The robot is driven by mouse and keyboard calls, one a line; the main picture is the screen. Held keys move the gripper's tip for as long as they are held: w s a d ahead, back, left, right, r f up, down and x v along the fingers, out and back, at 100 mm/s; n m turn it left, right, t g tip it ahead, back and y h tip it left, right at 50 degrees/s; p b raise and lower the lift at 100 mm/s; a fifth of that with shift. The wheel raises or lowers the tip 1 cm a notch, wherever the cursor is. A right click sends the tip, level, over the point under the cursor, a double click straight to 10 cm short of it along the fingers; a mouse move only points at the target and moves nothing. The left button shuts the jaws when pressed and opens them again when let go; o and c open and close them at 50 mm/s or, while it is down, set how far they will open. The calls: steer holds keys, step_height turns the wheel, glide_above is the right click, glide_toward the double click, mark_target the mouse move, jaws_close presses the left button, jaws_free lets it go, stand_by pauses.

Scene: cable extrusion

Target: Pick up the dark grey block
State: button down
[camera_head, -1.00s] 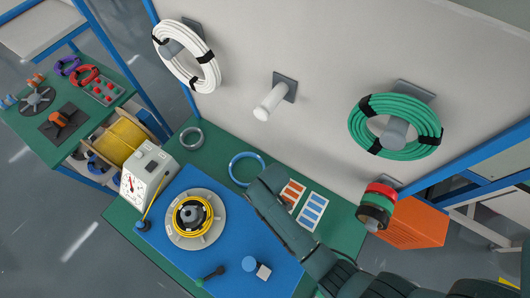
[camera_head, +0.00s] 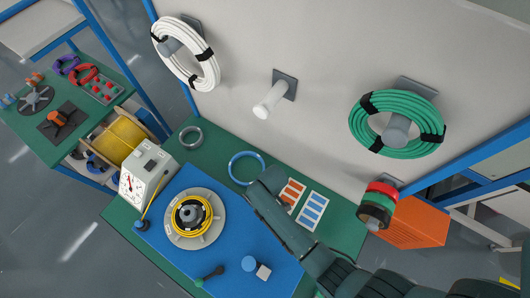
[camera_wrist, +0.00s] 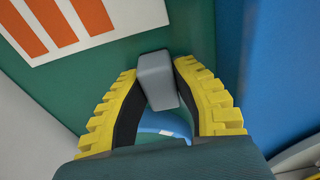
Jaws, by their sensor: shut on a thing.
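In the wrist view, my gripper (camera_wrist: 157,72) has its two yellow ribbed fingers closed on the grey block (camera_wrist: 156,82). The block sits between the fingertips, its end sticking out a little past them. Green tabletop shows behind it; I cannot tell whether the block touches it. In the head view, my arm reaches in from the lower right over the green table (camera_head: 222,150). The arm hides the gripper and block there.
A blue ring (camera_head: 247,168) lies close to my arm's end. A card with orange bars (camera_head: 291,194) and one with blue bars (camera_head: 312,212) lie alongside. A yellow cable coil (camera_head: 192,216) sits on the blue mat (camera_head: 165,260). The wall with pegs stands behind.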

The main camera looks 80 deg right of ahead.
step_height(320, 180, up, 10)
steer(key=shift+p, duration=1.25)
steer(key=c, duration=1.6)
jaws_free()
jaws_close()
